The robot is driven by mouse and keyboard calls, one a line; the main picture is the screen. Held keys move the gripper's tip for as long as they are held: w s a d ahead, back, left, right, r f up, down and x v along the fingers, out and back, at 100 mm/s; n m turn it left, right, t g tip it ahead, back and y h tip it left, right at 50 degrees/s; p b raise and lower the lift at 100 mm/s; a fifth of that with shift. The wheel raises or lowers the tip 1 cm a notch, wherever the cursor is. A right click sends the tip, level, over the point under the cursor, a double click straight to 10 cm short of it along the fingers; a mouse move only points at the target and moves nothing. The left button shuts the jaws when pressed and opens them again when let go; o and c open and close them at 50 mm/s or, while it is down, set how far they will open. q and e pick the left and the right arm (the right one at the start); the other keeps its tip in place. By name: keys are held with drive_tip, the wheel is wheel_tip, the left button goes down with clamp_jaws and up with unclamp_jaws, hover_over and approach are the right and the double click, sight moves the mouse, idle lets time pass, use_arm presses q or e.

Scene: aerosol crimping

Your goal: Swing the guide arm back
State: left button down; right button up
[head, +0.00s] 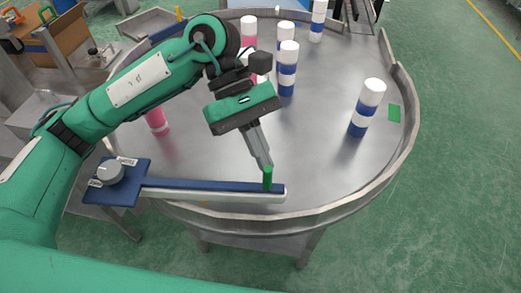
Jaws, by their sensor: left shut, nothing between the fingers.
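The guide arm (215,188) is a long bar with a blue top and pale metal side. It runs from a blue plate with a grey knob (110,172) at the left to a free end over the round table's near rim. A short green peg (267,180) stands near its free end. My left gripper (265,165) points down at the peg, with its fingers shut and empty. The fingertips are at or just behind the peg; I cannot tell whether they touch it. My right gripper is not in view.
The round steel table (315,150) has a raised rim. Blue and white cans (367,108) and pink ones (157,121) stand on it, several behind my left arm. The table's middle right is clear.

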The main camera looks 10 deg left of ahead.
use_arm(q)
drive_tip(key=shift+s+d+f, duration=0.1)
drive_tip(key=shift+s+f, duration=0.05)
drive_tip(key=shift+s, duration=0.25)
